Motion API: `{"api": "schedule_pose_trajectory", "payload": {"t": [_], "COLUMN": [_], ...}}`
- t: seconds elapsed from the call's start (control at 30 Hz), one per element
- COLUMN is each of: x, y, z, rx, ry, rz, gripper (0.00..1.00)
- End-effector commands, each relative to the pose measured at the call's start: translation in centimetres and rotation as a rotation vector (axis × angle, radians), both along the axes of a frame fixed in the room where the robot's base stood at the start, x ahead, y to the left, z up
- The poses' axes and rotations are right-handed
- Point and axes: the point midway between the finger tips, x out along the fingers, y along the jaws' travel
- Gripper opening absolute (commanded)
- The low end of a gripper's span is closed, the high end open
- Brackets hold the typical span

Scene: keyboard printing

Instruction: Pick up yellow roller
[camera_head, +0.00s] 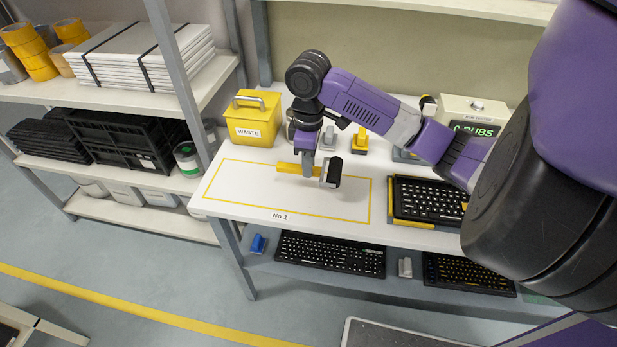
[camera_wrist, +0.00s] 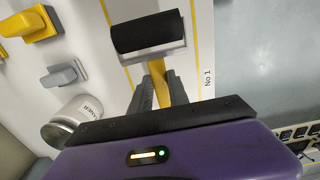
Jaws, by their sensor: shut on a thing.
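The yellow roller has a yellow handle (camera_head: 288,168), a metal frame and a black roller head (camera_head: 332,171). My gripper (camera_head: 307,168) is shut on its handle and holds it over the yellow-outlined area marked No 1, apparently a little above the white table (camera_head: 240,187). In the wrist view the handle (camera_wrist: 158,84) runs between my two grey fingers (camera_wrist: 161,90), and the black roller head (camera_wrist: 147,33) lies beyond the fingertips. The handle's rear end is hidden there by my gripper body.
A yellow WASTE bin (camera_head: 253,118) stands at the back left of the table. Grey (camera_head: 328,138) and yellow (camera_head: 359,142) handled pieces stand behind. A keyboard (camera_head: 428,199) in a yellow-edged holder lies to the right. A white can (camera_wrist: 75,120) shows in the wrist view.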

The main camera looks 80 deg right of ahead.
Motion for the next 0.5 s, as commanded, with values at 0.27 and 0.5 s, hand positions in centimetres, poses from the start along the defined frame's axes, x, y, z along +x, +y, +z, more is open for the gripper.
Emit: {"api": "schedule_pose_trajectory", "payload": {"t": [0.27,0.5], "x": [0.0,0.0], "y": [-0.2,-0.1], "z": [8.0,11.7], "rx": [-0.008,-0.004], "ry": [0.001,0.000], "rz": [0.003,0.002], "gripper": [0.00,0.00]}}
